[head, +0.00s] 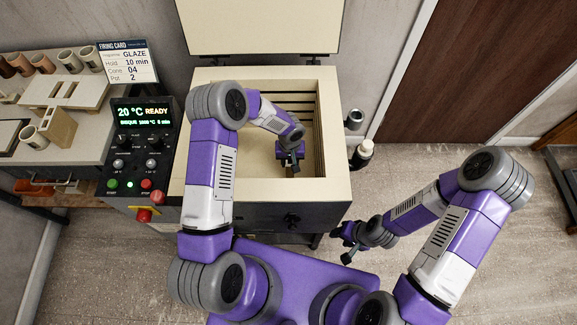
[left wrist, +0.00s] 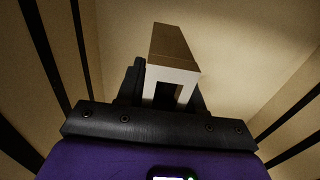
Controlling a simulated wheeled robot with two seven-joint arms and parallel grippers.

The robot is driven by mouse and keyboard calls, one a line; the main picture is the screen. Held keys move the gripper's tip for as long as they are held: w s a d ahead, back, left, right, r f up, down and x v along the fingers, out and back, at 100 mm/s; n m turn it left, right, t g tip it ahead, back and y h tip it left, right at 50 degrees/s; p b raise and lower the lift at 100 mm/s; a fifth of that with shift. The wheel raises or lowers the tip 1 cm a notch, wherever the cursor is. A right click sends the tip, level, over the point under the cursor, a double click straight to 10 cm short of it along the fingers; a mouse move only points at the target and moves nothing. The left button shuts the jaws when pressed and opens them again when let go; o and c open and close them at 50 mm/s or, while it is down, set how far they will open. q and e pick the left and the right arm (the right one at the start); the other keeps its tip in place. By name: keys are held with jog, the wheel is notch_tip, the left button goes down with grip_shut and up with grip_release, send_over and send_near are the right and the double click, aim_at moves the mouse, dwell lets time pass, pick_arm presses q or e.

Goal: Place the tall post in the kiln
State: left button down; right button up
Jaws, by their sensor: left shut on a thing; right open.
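The kiln (head: 300,190) stands open in the middle of the head view, with its lid (head: 265,25) raised at the back. My left arm reaches over its front rim, and my left gripper (head: 290,160) points down inside the chamber. In the left wrist view my left gripper (left wrist: 168,95) is shut on the post (left wrist: 172,45), a block with a tan-brown side, a pale end and a dark opening. My right gripper (head: 347,240) is open and empty, right of the kiln's front.
A control panel (head: 140,150) adjoins the kiln's left side. Left of it, a bench holds cups (head: 68,60), a tan block (head: 57,128), shelf pieces (head: 65,90) and a firing card (head: 127,60).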

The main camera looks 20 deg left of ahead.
pick_arm(q)
notch_tip(320, 180, down, 4)
jog(key=shift+r+b, duration=0.25)
jog(key=shift+b, duration=0.3)
jog(key=shift+f, duration=0.1)
jog(key=c, duration=0.7)
grip_release()
notch_tip(320, 180, up, 12)
jog(key=p, duration=0.3)
jog(key=shift+p, duration=0.3)
